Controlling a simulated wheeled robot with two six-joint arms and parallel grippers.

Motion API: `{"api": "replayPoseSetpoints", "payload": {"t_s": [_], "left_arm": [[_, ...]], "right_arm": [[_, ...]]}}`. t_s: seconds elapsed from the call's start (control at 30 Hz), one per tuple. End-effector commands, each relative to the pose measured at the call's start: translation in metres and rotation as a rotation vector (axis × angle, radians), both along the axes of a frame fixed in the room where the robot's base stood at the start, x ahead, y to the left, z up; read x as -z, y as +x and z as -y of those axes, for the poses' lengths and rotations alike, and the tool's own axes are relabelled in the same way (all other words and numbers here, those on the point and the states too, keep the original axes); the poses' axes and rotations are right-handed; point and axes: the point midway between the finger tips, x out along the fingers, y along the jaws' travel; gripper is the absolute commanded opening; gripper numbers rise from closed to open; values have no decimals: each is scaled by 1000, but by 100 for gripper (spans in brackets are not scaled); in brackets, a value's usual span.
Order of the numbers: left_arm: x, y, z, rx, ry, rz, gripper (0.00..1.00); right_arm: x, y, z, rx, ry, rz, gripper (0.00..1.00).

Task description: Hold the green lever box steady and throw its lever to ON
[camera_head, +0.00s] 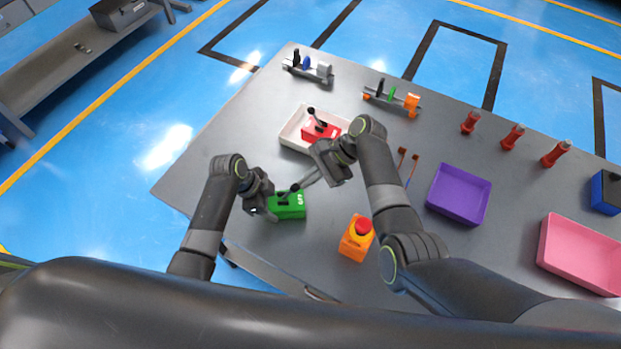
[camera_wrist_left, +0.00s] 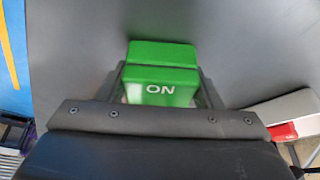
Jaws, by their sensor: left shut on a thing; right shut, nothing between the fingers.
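The green lever box (camera_head: 291,211) stands on the grey table, with an OFF label on its right side. My left gripper (camera_head: 277,204) is shut on it from the left. In the left wrist view the green box (camera_wrist_left: 162,54) sits between the fingers, its ON label facing the camera. My right gripper (camera_head: 308,181) is shut and empty, its fingertips just above and to the right of the green box, close to the lever. The dark lever blends with the dark fingers, so its exact position and any contact are unclear. The wrist view does not show the lever.
A red lever box (camera_head: 318,133) sits in a white tray (camera_head: 291,131) behind the grippers. An orange box with a red button (camera_head: 357,240) stands to the front right. A purple tray (camera_head: 459,194) and pink tray (camera_head: 580,254) lie further right. Table is bare left of the green box.

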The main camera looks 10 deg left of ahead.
Motion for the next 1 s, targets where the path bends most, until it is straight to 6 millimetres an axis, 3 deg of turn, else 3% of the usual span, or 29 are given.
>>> {"api": "replayPoseSetpoints", "payload": {"t_s": [1.0], "left_arm": [[0, 0, 0, 0, -1, 0, 29]], "right_arm": [[-20, -1, -4, -1, 2, -2, 0]]}}
